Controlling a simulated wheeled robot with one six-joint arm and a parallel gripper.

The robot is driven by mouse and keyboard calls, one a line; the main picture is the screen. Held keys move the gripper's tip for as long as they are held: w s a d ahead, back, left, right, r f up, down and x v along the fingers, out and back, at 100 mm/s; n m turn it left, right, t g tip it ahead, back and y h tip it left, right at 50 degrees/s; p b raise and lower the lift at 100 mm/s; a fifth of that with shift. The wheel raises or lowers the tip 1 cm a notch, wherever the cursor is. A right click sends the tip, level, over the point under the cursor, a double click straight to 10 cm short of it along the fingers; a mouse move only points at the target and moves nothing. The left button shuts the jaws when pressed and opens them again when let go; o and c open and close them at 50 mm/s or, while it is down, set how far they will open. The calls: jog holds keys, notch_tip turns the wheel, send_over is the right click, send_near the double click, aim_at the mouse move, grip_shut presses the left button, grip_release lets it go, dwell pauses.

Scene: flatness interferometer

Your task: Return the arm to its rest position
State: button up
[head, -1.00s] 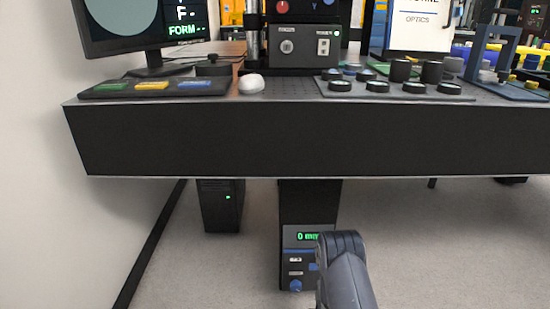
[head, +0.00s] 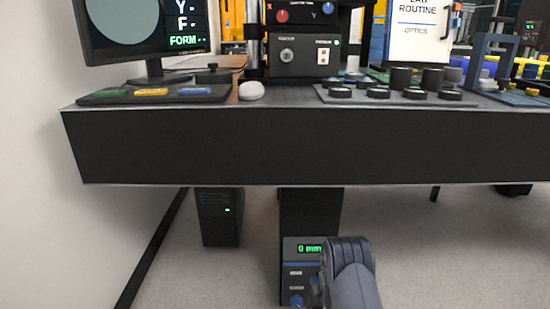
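A dark grey, rounded link of my arm shows at the bottom of the head view, right of centre, below the level of the table top. It partly covers a dark panel (head: 292,270) with a green display that seems to read 0 mm. My gripper is not in view, so what it holds, if anything, is hidden. The arm link stands in front of the dark table (head: 270,145), with its upper end below the table's lower edge.
On the table stand a monitor (head: 145,30), a keypad with coloured keys (head: 150,95), a white mouse (head: 251,91), a control box (head: 304,57) and a tray of black round parts (head: 410,97). A computer tower (head: 217,217) stands below. Bare floor lies at right.

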jog(key=shift+m, duration=0.3)
